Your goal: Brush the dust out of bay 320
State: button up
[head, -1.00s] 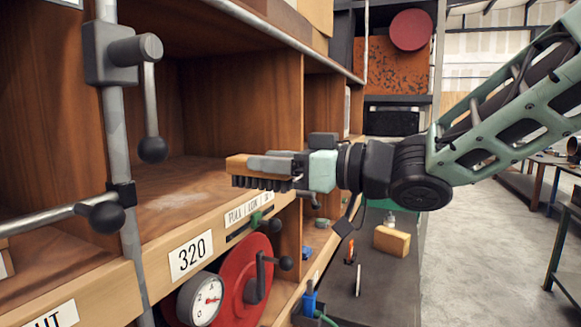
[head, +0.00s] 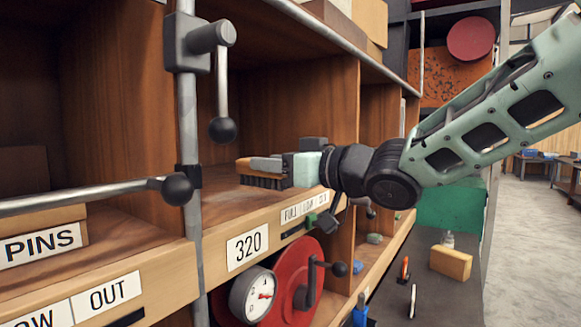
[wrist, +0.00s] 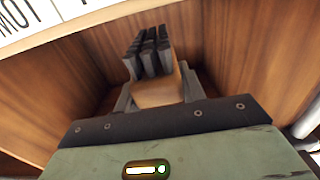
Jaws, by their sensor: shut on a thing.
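Bay 320 is the open wooden compartment above the label "320" (head: 247,246) in the head view. Its floor (head: 225,207) shows behind the front edge, with a faint pale dusty area at the left, partly behind the grey post. My gripper (head: 288,168) is shut on a wooden brush (head: 260,164) with dark bristles pointing down. The brush is at the bay's mouth, low over the right part of the floor; I cannot tell whether the bristles touch. In the wrist view the brush block (wrist: 160,90) and bristles (wrist: 150,52) stand out from the jaws, among wooden walls.
A grey post (head: 191,130) with a hanging ball-ended lever (head: 222,128) stands at the bay's left. A horizontal bar (head: 90,199) crosses the left bay. A red wheel (head: 290,278) and gauge (head: 253,295) sit below. A yellow block (head: 451,262) lies lower right.

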aim_at(248, 173)
jog(key=shift+f+b+x, duration=0.2)
jog(key=shift+f+x, duration=0.05)
jog(key=shift+x, duration=0.8)
jog(key=shift+f+b+x, duration=0.2)
jog(key=shift+b+x, duration=0.05)
jog(key=shift+x, duration=0.8)
jog(key=shift+f+b+x, duration=0.2)
jog(key=shift+f+x, duration=0.05)
jog(key=shift+x, duration=0.8)
jog(key=shift+f+b, duration=0.45)
jog(key=shift+f, duration=0.1)
